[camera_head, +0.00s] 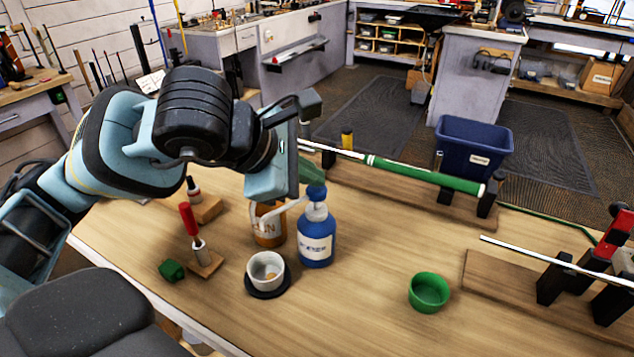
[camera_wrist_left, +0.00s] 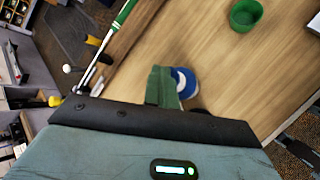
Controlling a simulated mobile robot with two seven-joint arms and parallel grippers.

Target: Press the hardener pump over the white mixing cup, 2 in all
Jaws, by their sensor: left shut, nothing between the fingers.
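The blue hardener bottle (camera_head: 317,240) stands upright on the bench, with a blue pump head (camera_head: 316,192) and a pale spout reaching left. The white mixing cup (camera_head: 267,266) sits left of it on a dark round base (camera_head: 268,292), with a little tan material inside. My left gripper (camera_head: 311,176) is shut and empty, its green fingers right above the pump head; I cannot tell if they touch it. In the left wrist view the shut fingers (camera_wrist_left: 163,88) partly cover the bottle (camera_wrist_left: 187,82). My right gripper is not in view.
A brown bottle (camera_head: 268,228) stands close behind the cup, left of the hardener. A red-handled tool (camera_head: 190,222) stands at left near a green block (camera_head: 172,270). A green bowl (camera_head: 429,292) is at right. Golf clubs on wooden supports line the back and right; the middle front is clear.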

